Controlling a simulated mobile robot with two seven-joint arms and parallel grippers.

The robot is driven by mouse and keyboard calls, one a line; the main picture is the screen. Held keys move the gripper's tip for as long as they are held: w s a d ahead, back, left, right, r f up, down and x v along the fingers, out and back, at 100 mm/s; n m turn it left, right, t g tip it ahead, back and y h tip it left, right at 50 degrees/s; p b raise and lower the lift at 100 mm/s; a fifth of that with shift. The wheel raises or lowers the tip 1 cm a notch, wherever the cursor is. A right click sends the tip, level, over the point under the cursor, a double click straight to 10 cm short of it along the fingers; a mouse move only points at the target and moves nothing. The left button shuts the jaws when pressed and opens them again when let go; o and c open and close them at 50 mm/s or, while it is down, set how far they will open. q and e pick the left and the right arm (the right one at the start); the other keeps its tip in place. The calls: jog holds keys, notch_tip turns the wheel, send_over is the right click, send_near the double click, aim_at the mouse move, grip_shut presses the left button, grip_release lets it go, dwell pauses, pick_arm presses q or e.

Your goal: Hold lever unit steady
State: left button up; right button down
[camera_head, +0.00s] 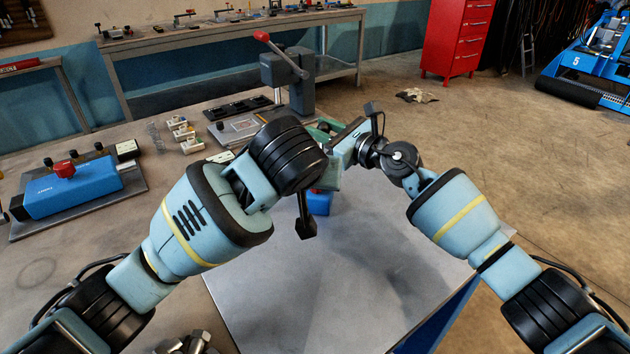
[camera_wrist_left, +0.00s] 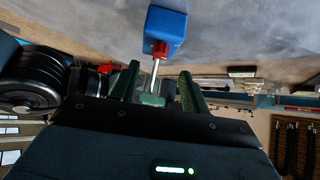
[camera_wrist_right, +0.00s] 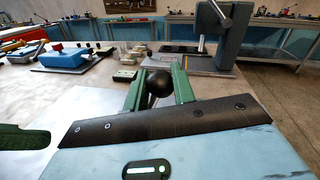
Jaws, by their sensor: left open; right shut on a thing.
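The lever unit is a blue block (camera_wrist_left: 165,30) with a red collar (camera_wrist_left: 160,49) and a thin metal rod (camera_wrist_left: 155,72). In the head view the blue block (camera_head: 320,203) stands on the grey plate, partly hidden by my arms. My right gripper (camera_wrist_right: 158,82) is shut on a black ball knob (camera_wrist_right: 159,82), seen between its green fingers. The knob appears to belong to the lever, but the join is hidden. My left gripper (camera_wrist_left: 158,72) is open, with its fingers apart on either side of the rod in its view; contact cannot be told.
The grey plate (camera_head: 330,285) is mostly clear in front. A blue device with a red knob (camera_head: 68,190) lies at left. A grey press with a red-tipped handle (camera_head: 300,85) stands behind my grippers. Small connector parts (camera_head: 185,133) sit near it.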

pick_arm(q)
jog(key=shift+x, duration=3.05)
jog(key=c, duration=1)
jog(key=shift+w+a+m+g+h, duration=0.1)
jog(key=shift+m+g+h, duration=0.35)
jog(key=shift+m+h, duration=0.8)
jog(key=shift+a+m+g+h, duration=0.15)
jog(key=shift+m+g+h, duration=0.5)
jog(key=shift+m, duration=1)
jog(key=o, duration=1)
